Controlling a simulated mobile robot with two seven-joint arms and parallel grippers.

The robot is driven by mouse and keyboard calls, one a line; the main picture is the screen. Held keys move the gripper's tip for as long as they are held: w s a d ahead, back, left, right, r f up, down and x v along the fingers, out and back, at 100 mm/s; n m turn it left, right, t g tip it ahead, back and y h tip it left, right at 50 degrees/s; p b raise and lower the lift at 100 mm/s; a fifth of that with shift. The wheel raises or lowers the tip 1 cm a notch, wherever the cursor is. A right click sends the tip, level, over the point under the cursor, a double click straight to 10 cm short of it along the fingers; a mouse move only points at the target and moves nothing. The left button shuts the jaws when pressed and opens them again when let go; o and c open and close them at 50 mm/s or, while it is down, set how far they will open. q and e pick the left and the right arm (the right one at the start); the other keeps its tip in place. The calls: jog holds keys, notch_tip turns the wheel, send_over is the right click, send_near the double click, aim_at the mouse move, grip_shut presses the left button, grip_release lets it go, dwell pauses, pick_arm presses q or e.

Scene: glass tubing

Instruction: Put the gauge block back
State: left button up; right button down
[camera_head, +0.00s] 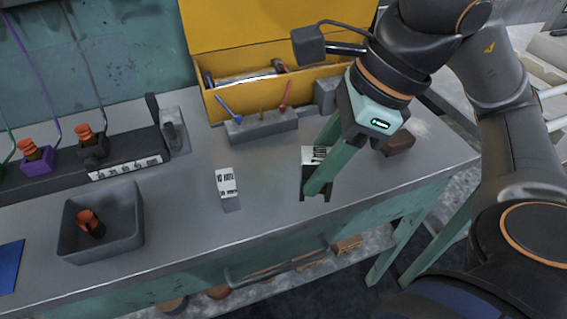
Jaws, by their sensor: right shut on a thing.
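My right gripper (316,187) comes down from the upper right over the middle of the bench, with its green fingers pointing down. It is shut on a dark block with a white, black-marked face (317,153), which seems to be the gauge block. The fingers hide part of the block, and I cannot tell whether its lower end touches the bench. My left gripper is not in view.
A grey tray (72,243) with an orange-and-black part stands at left. Behind are a grey tool holder (260,125), a yellow box (215,112) and a dark rack (125,155). A brown block (399,143) lies right of the gripper. The bench between label and gripper is clear.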

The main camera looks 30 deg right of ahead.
jog(key=w+f+p, duration=0.1)
jog(key=w+f, duration=0.1)
jog(key=w, duration=0.1)
jog(key=w+d+f+p, duration=0.1)
jog(key=w+f, duration=0.2)
jog(key=w+d+f+p, duration=0.1)
jog(key=w+f, duration=0.1)
jog(key=w, duration=0.1)
jog(key=shift+w+d+f, duration=0.1)
jog(key=shift+w+f, duration=0.2)
jog(key=shift+w, duration=0.1)
jog(key=shift+w+f, duration=0.25)
jog(key=shift+f, duration=0.1)
notch_tip(320, 180, down, 3)
jog(key=shift+w+d+f, duration=0.1)
jog(key=shift+w+f, duration=0.05)
jog(key=shift+f, duration=0.05)
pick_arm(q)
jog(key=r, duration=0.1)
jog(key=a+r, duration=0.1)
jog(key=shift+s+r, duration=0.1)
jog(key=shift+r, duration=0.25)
